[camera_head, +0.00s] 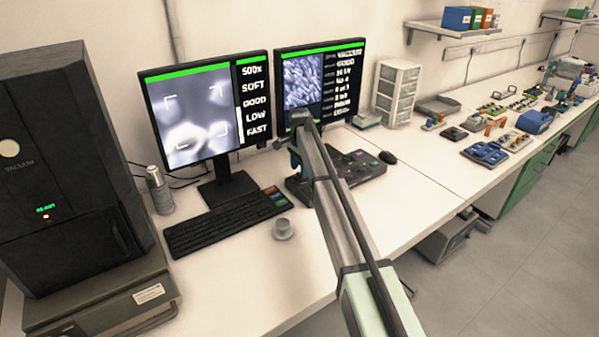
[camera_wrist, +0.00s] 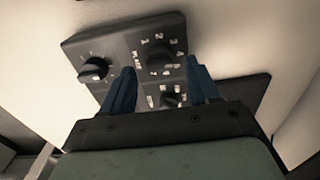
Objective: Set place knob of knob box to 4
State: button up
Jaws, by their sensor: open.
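The dark grey knob box (camera_wrist: 118,48) fills the upper middle of the wrist view. Its place knob (camera_wrist: 160,53) is black and round, beside the word PLACE, with white numbers around it. Its pointer setting is too dark to read. My gripper (camera_wrist: 160,66) is open, its two blue fingers apart on either side below the place knob. I cannot tell whether they touch the box. A lower knob (camera_wrist: 170,99) shows between the fingers. Another knob (camera_wrist: 93,69) with a white mark is at the left. In the head view my arm hides part of the controls.
A dark control panel (camera_head: 365,168) lies before the right monitor (camera_head: 303,92), with a mouse (camera_head: 388,157) beside it.

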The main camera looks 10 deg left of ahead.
notch_tip(320, 180, up, 12)
jog(key=shift+f, duration=0.2)
jog(key=shift+d, duration=0.1)
dwell(0.3)
